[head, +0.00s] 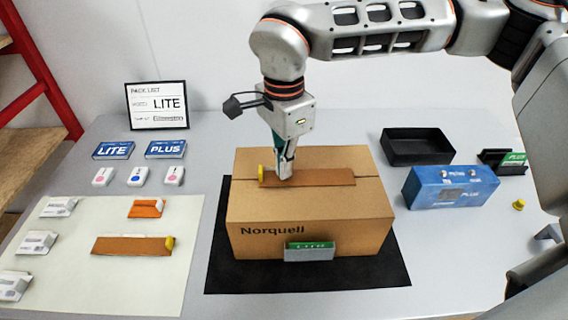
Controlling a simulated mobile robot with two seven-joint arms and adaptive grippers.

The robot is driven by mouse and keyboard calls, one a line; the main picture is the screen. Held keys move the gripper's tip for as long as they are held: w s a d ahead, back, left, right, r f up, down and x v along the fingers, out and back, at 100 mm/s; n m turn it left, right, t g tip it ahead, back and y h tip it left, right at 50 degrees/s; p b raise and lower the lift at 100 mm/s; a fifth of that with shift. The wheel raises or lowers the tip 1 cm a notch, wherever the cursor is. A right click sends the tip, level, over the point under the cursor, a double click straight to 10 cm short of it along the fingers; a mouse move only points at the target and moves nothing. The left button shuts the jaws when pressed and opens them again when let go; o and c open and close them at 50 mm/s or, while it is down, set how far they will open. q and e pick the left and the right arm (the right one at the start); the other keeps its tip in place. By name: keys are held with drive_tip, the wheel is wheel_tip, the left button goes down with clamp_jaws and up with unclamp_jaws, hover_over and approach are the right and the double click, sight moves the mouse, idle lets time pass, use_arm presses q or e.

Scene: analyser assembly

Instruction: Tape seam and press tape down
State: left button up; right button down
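A closed brown carton (305,210) marked "Norquell" sits on a black mat (225,270) in the middle of the table. A brown tape strip (325,177) with a yellow tab (261,173) at its left end lies along the carton's top seam. My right gripper (285,174) points straight down with its fingers together, at the tape's left part near the yellow tab. Its tips look to be at the tape; I cannot tell whether they touch it. Another brown strip (130,245) with a yellow tab lies on the pale mat (75,285). My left gripper is not in view.
A green-and-grey "LITE" piece (309,252) stands at the carton's front. To the right are a black tray (416,148) and a blue box (450,188). At left are blue "LITE" and "PLUS" boxes (165,149), small white packs and a sign (157,105).

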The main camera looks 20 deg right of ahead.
drive_tip(key=shift+f, duration=0.4)
drive_tip(key=shift+r, duration=0.15)
idle(0.5)
drive_tip(key=shift+r+p, duration=2.05)
drive_tip(key=shift+r, duration=0.9)
drive_tip(key=shift+f, duration=0.1)
